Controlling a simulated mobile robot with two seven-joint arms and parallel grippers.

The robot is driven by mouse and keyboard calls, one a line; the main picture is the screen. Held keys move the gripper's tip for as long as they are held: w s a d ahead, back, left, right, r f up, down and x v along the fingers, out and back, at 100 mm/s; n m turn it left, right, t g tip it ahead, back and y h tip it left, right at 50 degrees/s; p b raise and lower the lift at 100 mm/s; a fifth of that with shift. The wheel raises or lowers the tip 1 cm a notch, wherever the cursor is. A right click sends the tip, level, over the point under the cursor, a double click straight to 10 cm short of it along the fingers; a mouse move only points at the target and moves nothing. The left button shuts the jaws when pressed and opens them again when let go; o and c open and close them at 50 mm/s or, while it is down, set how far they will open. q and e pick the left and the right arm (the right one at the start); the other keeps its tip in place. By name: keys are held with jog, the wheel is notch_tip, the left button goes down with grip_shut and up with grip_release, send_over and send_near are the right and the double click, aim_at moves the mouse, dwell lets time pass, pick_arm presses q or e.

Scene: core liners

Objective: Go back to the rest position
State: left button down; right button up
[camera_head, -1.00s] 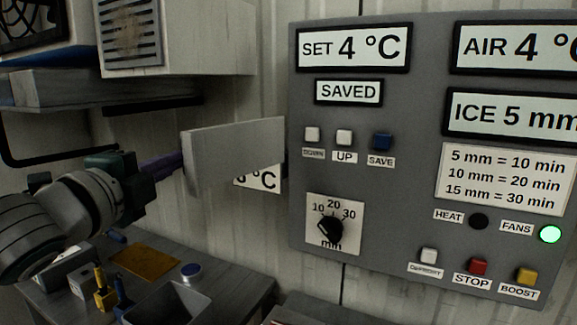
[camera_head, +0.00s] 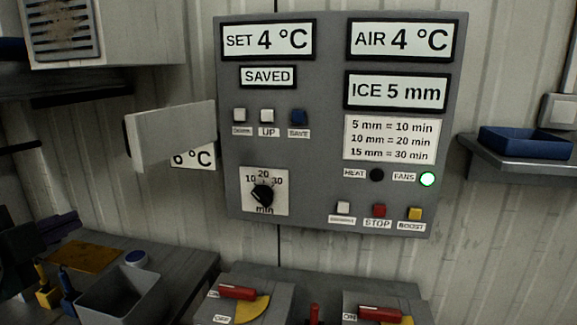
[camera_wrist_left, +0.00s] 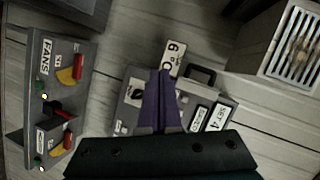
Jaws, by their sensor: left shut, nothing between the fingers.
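My left gripper (camera_head: 68,220) is low at the left edge of the head view, dark green with purple fingers. It is away from the control panel (camera_head: 320,215) and touches nothing that I can see. In the left wrist view its purple fingers (camera_wrist_left: 160,80) are closed together with nothing between them. My right gripper is in neither view.
An open flap (camera_head: 172,135) sticks out left of the panel, partly over a 6 °C label (camera_head: 193,156). Below are a grey bin (camera_head: 125,295) and switch boxes with red handles (camera_head: 238,292). A blue tray (camera_head: 525,143) sits on the right shelf.

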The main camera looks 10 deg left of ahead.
pick_arm(q)
jog(key=s+d+f+n+g+h, duration=0.1)
jog(key=s+d+f+n+g, duration=0.3)
jog(key=s, duration=0.4)
jog(key=s+d+f+n+g+h, duration=0.1)
jog(key=s+d+f+n+g, duration=0.15)
jog(key=s+d, duration=0.4)
jog(key=s+d+f+n+g+h, duration=0.2)
jog(key=s+d+f+n+g, duration=0.15)
jog(key=s, duration=0.55)
notch_tip(320, 180, up, 27)
jog(key=g+p, duration=0.1)
jog(key=p, duration=2.6)
jog(key=shift+s, duration=0.2)
